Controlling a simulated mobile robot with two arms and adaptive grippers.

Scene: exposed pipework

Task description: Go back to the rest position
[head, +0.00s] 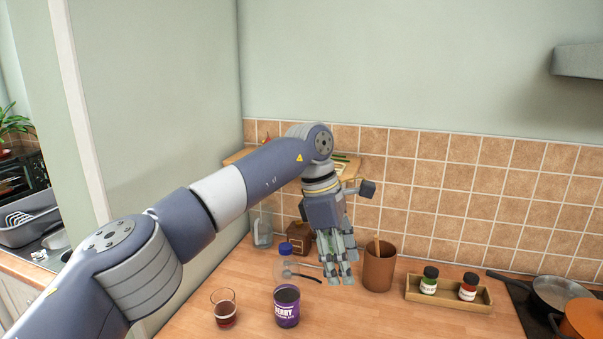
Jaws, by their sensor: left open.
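My left arm reaches in from the lower left across the counter. My left gripper (341,272) points down over the wooden counter (360,318), its fingers apart with nothing seen between them. It is just left of a brown cup-like holder (379,269) and right of a clear bottle with a blue cap (284,262). I cannot tell whether the fingers touch either one. My right gripper is not in view.
A purple jar (287,306) and a glass with dark red liquid (224,309) stand in front. A wooden tray (446,300) holds two small jars. Pans, including a grey one (553,295), are at the right. A tiled wall (440,190) is behind.

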